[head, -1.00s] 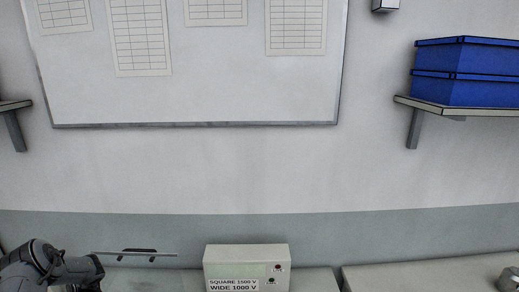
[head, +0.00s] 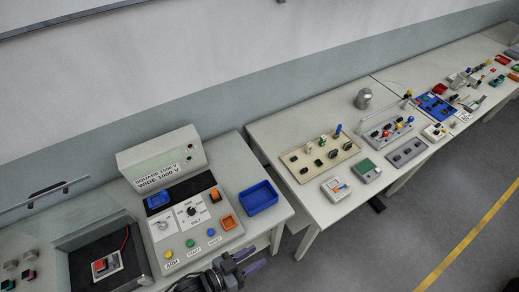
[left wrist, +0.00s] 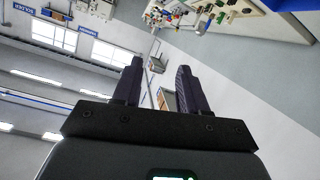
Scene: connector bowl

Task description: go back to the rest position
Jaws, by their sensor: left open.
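My left gripper (head: 251,267) shows at the bottom of the head view, in front of the bench with the control panel. It is open, and nothing is between its fingers. In the left wrist view the two dark fingers (left wrist: 156,85) stand apart and empty, with the room and a bench edge beyond them. My right gripper is in neither current view.
A test panel (head: 190,215) with knobs and buttons and a blue tray (head: 259,197) lie near the left gripper. A second bench (head: 270,141) with connector boards runs to the right. Grey floor (head: 440,210) is free in front, with a yellow line.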

